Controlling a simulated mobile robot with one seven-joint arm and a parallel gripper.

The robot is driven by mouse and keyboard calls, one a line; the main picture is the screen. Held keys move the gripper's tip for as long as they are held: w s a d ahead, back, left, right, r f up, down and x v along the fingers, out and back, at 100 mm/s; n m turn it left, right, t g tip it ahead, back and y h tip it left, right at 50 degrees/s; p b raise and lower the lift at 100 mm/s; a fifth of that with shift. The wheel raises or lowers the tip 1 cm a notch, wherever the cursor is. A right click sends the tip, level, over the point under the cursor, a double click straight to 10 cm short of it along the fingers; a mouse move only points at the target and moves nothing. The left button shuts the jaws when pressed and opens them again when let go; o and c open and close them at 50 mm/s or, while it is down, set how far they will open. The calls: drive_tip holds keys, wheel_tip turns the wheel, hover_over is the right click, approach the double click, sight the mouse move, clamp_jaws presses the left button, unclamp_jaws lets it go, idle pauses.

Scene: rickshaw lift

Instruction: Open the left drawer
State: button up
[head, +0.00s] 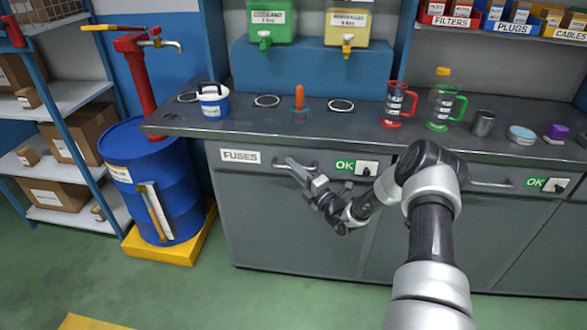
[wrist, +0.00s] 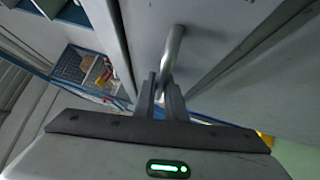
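The left drawer (head: 245,185) is a grey front under the counter with a white FUSES label (head: 240,156). It sits flush with the cabinet. Its bar handle (head: 279,164) is partly hidden by my gripper (head: 296,168). In the wrist view, the metal handle (wrist: 173,48) runs down between the two fingertips of my gripper (wrist: 160,84). The fingers stand close together, about the bar's width apart, and look shut on it. The exact contact is hard to see.
A green OK sign and switch (head: 356,167) sit right of the handle. A second drawer handle (head: 490,184) is farther right. A blue barrel (head: 155,180) on a yellow base stands to the left. The green floor (head: 270,300) in front of the cabinet is clear.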

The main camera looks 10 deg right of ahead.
clamp_jaws()
drive_tip(key=shift+s, duration=0.1)
drive_tip(key=s+a+p, duration=0.3)
drive_tip(key=s+p, duration=0.1)
drive_tip(key=s, duration=0.7)
drive_tip(key=s+a+p, duration=0.4)
drive_tip(key=s, duration=0.8)
drive_tip(key=shift+a+p, duration=0.25)
drive_tip(key=shift+p, duration=0.1)
drive_tip(key=shift+o, duration=1.8)
unclamp_jaws()
